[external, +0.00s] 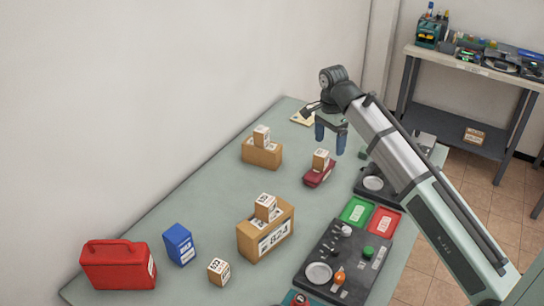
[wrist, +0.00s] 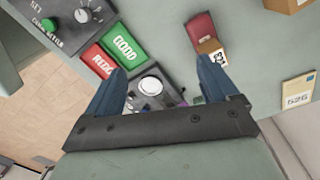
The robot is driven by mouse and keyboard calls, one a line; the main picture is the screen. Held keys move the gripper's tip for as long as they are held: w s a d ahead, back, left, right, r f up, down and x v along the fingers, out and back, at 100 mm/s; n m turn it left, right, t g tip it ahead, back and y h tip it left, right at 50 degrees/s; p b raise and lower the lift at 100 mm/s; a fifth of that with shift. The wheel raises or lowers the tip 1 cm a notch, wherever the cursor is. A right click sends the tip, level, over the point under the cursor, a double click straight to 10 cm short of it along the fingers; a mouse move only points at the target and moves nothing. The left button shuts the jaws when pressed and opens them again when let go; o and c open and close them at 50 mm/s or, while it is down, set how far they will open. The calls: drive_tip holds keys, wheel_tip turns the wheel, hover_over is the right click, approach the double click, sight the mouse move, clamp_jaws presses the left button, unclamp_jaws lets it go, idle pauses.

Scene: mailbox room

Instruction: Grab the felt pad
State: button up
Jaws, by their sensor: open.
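A dark red pad-like block (external: 318,178), which looks most like the felt pad, lies on the green table with a small cardboard cube (external: 321,160) on top of it. In the wrist view the red block (wrist: 199,24) is at the upper right, beyond the right finger, with the cube (wrist: 210,48) over its near end. My gripper (external: 330,140) is open and empty, above the table and behind the red block in the external view. In the wrist view its blue fingers (wrist: 163,70) are spread apart, with nothing held between them.
A manila envelope (external: 302,118) lies at the far end. Cardboard boxes (external: 262,154) (external: 266,232), a blue box (external: 179,245) and a red case (external: 118,266) stand to the left. Green (external: 356,212) and red (external: 383,221) trays and a dark control panel (external: 345,258) are on the right.

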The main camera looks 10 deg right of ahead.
drive_tip(key=w+d+f+m, duration=0.2)
drive_tip(key=w+d, duration=0.1)
drive_tip(key=d, duration=0.6)
drive_tip(key=w+d+f+m+y, duration=0.1)
drive_tip(key=w+d+f+m, duration=0.1)
drive_tip(key=d, duration=0.7)
drive_tip(key=w+d+f+m, duration=0.1)
drive_tip(key=w+d+f, duration=0.15)
drive_tip(key=d, duration=0.65)
drive_tip(key=m+t+y, duration=0.1)
drive_tip(key=m+t, duration=0.2)
drive_tip(key=m, duration=0.5)
approach(365, 149)
drive_tip(key=x, duration=0.8)
drive_tip(key=shift+f, duration=0.3)
drive_tip(key=shift+c, duration=0.4)
drive_tip(key=c, duration=1)
drive_tip(key=shift+r, duration=0.15)
drive_tip(key=shift+c, duration=0.2)
